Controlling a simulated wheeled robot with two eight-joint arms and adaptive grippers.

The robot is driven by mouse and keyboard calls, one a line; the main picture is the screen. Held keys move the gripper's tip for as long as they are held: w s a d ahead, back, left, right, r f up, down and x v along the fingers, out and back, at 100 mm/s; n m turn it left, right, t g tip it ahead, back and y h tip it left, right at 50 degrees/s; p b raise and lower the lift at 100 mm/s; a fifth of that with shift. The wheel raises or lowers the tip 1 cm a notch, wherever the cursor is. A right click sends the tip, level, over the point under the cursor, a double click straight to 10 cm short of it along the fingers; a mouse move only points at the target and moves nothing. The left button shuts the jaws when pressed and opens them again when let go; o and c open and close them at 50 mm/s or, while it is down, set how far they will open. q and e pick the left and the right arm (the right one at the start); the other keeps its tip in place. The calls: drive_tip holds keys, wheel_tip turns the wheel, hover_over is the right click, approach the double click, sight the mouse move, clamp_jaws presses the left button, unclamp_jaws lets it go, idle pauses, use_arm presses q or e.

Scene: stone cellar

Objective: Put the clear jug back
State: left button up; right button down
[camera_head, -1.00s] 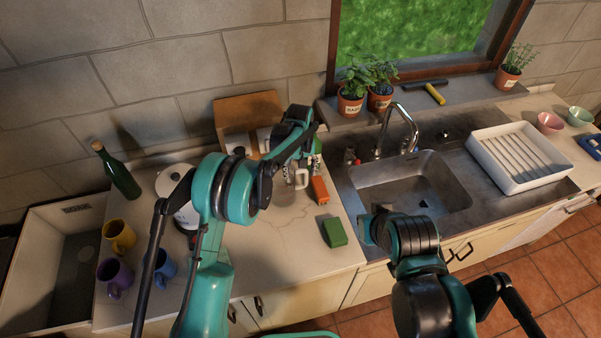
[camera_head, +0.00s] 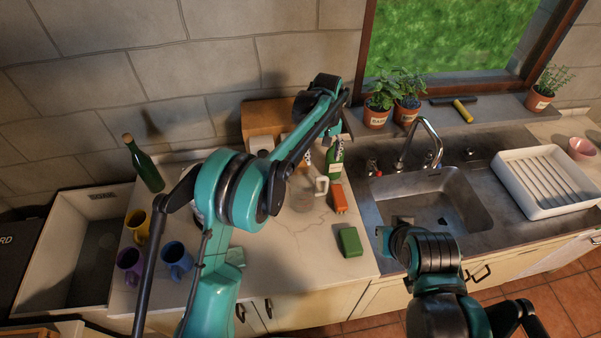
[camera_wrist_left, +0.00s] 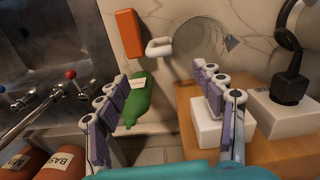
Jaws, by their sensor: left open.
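The clear jug (camera_head: 301,192) stands upright on the pale counter (camera_head: 290,240), its handle on the right. In the left wrist view the jug (camera_wrist_left: 203,40) shows as a round see-through outline with a pale handle (camera_wrist_left: 160,47). My left gripper (camera_head: 322,152) is open and empty, above the counter behind the jug. In the wrist view its fingers (camera_wrist_left: 160,85) are spread apart, with the jug beyond them and not between them.
An orange block (camera_head: 340,199) and a green sponge (camera_head: 350,242) lie right of the jug. A wooden stand (camera_head: 262,120) is at the back wall. Several mugs, including a blue mug (camera_head: 176,262), stand at left. The sink (camera_head: 430,205) is at right.

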use_arm(q)
drive_tip(key=s+a+r+m+t, duration=0.1)
drive_tip(key=s+a+r+t, duration=0.3)
drive_tip(key=s+a+r, duration=0.95)
drive_tip(key=s+a+f+m+t, duration=0.1)
drive_tip(key=s+a+f, duration=0.2)
drive_tip(key=s, duration=0.5)
drive_tip(key=s+a+f+t, duration=0.2)
drive_tip(key=s+a, duration=0.4)
drive_tip(key=s, duration=0.2)
drive_tip(key=shift+s+a+f+m, duration=0.2)
drive_tip(key=shift+s+f+m, duration=0.2)
drive_tip(key=shift+f, duration=0.1)
wheel_tip(320, 180, down, 17)
drive_tip(key=b, duration=1.7)
